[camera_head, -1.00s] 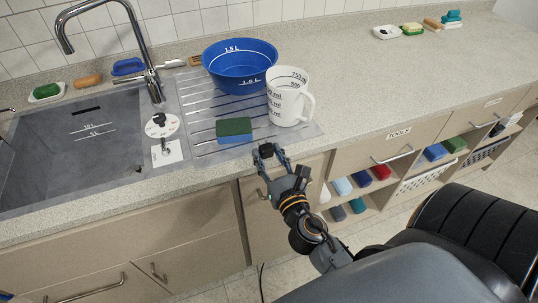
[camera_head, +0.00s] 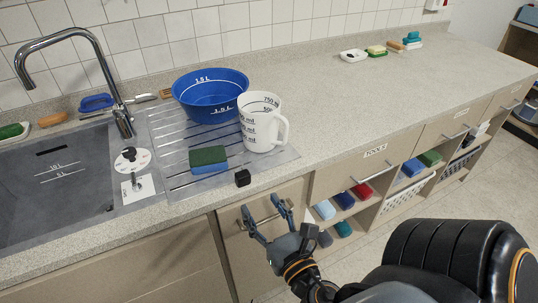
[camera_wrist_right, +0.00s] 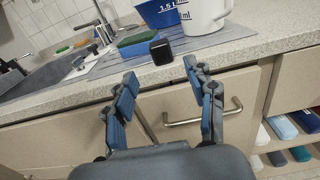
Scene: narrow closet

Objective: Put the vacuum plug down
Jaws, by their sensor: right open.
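The vacuum plug, a small black block (camera_head: 242,178), rests at the front edge of the ribbed drainboard, just right of a green and blue sponge (camera_head: 208,160). It also shows in the right wrist view (camera_wrist_right: 161,51), beyond the fingertips and between their lines. My right gripper (camera_head: 267,209) is open and empty, in front of and below the counter edge, apart from the plug. In the right wrist view its two fingers (camera_wrist_right: 160,73) stand wide apart with a drawer front behind them. My left gripper is not in view.
A white measuring jug (camera_head: 262,128) and a blue bowl (camera_head: 208,98) stand behind the plug. The sink (camera_head: 50,185) is at left. A drawer handle (camera_head: 270,218) lies close behind my right gripper. The counter to the right (camera_head: 345,105) is mostly clear.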

